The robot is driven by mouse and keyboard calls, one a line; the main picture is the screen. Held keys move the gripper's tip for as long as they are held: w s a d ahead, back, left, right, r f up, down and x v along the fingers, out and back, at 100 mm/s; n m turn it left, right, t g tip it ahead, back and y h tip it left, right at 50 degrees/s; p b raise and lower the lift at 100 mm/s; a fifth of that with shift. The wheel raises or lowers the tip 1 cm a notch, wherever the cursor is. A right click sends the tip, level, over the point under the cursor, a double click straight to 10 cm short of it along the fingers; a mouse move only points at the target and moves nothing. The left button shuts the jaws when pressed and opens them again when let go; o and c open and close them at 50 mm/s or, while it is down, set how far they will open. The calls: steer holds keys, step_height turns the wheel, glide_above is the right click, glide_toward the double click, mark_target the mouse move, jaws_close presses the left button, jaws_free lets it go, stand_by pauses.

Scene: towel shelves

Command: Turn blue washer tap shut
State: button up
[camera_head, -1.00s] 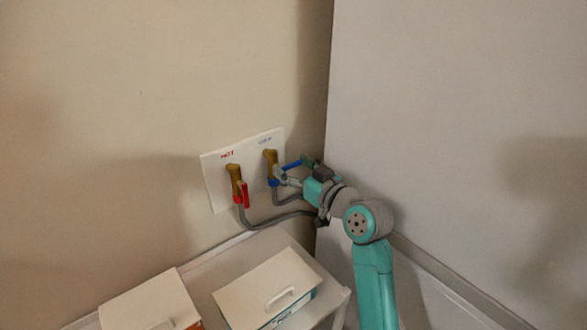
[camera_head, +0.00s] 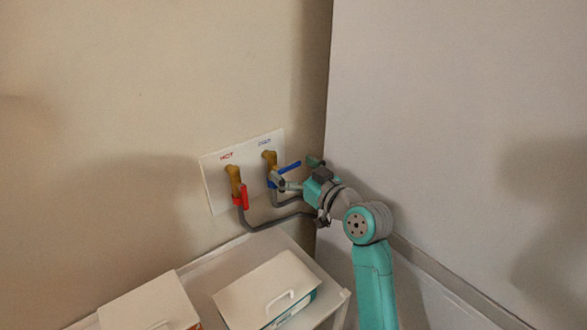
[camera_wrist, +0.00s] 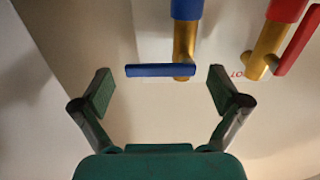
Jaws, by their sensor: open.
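The blue washer tap is a brass valve (camera_head: 270,160) under the COLD label, with a blue lever handle (camera_head: 291,167). In the head view the lever points out to the right and slightly up, across the line of the pipe. In the wrist view the blue lever (camera_wrist: 160,70) lies sideways beside the brass body (camera_wrist: 184,45). My gripper (camera_wrist: 160,90) is open, with one finger off each end of the lever and visible gaps. My gripper (camera_head: 298,173) also shows just right of the tap in the head view. Part of the tap's lower end is hidden.
The red hot tap (camera_head: 236,185) stands left of the blue one on the white wall plate (camera_head: 219,194). A grey hose (camera_head: 270,222) hangs below. Lidded white boxes (camera_head: 265,288) stand on a shelf underneath. A large pale wall panel (camera_head: 450,120) is close on the right.

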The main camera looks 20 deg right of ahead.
steer(key=v, duration=1.2)
stand_by(0.3)
